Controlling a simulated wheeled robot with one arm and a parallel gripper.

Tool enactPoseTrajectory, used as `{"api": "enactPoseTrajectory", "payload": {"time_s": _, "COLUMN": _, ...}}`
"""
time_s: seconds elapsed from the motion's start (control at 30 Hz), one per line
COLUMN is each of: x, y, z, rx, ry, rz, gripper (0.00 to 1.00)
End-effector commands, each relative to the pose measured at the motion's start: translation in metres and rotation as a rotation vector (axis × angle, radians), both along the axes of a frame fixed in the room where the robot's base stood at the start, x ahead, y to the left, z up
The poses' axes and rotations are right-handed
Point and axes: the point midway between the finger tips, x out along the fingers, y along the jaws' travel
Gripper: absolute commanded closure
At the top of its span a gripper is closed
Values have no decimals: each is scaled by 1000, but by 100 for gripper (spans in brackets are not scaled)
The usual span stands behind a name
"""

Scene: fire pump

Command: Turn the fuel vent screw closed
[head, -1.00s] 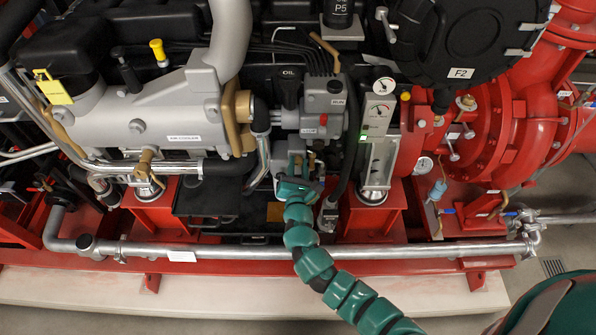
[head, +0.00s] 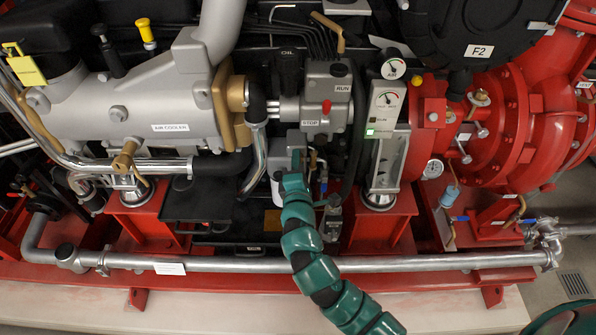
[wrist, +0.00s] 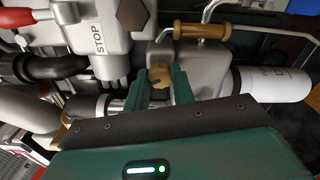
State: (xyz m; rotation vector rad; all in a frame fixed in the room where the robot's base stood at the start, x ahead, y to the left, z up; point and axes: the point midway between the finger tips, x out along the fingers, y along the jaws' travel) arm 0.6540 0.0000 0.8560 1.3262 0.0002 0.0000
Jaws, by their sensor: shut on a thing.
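A small brass screw knob (wrist: 160,75), which looks like the fuel vent screw, sits on a grey housing below the block marked STOP in the wrist view. My gripper (wrist: 160,84) has its two green fingers on either side of the knob, shut on it. The knob's lower part is hidden between the fingers. In the head view my gripper (head: 297,162) reaches in at the engine's front, just below the grey STOP block (head: 325,105). The screw is too small and covered to make out there.
A brass cylinder fitting (wrist: 202,31) and a white filter canister (wrist: 272,84) are close to the right of my fingers. A red-tipped lever (wrist: 18,17) is at upper left. A silver pipe (head: 400,263) runs low across the front, under my arm.

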Motion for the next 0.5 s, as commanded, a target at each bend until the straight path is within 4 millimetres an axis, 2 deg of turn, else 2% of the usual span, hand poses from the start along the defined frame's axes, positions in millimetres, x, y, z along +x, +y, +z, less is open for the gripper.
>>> {"api": "enactPoseTrajectory", "payload": {"time_s": 0.03, "x": 0, "y": -1, "z": -6, "rx": 45, "ry": -1, "rz": -1, "gripper": 98}}
{"api": "enactPoseTrajectory", "payload": {"time_s": 0.5, "x": 0, "y": -1, "z": -5, "rx": 402, "ry": 2, "rz": -3, "gripper": 98}}
